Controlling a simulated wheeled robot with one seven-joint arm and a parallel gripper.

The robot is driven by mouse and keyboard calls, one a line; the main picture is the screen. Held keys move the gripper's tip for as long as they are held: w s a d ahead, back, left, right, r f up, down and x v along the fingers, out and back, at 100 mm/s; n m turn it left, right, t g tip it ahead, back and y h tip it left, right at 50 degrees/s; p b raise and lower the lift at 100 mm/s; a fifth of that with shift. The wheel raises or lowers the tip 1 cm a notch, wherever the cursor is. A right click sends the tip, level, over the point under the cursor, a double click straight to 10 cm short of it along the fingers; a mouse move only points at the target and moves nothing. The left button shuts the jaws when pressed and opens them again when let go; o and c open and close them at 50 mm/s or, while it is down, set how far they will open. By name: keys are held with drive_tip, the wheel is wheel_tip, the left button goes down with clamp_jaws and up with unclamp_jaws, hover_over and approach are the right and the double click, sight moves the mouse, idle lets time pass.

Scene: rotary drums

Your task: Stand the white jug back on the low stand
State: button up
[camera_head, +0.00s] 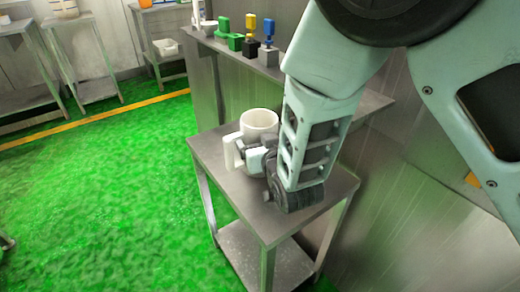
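The white jug (261,121) is upright over the top of the low metal stand (230,200). Its open rim faces up and its handle (231,152) points to the left and toward me. My gripper (248,158) is beside the jug, with its fingers at the handle. My gripper and wrist hide the jug's lower body and base, so I cannot tell whether its base touches the stand. The fingertips are too small and covered to show whether they are closed on the handle.
A metal ledge (222,44) behind the stand holds green, black, yellow-topped and blue-topped fittings (249,40). A steel panel (410,200) rises at right. Metal tables (75,90) stand at far left. The green floor (100,210) left of the stand is mostly clear.

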drive_tip(key=shift+f, duration=1.15)
drive_tip(key=shift+f, duration=0.15)
drive_tip(key=o, duration=1.5)
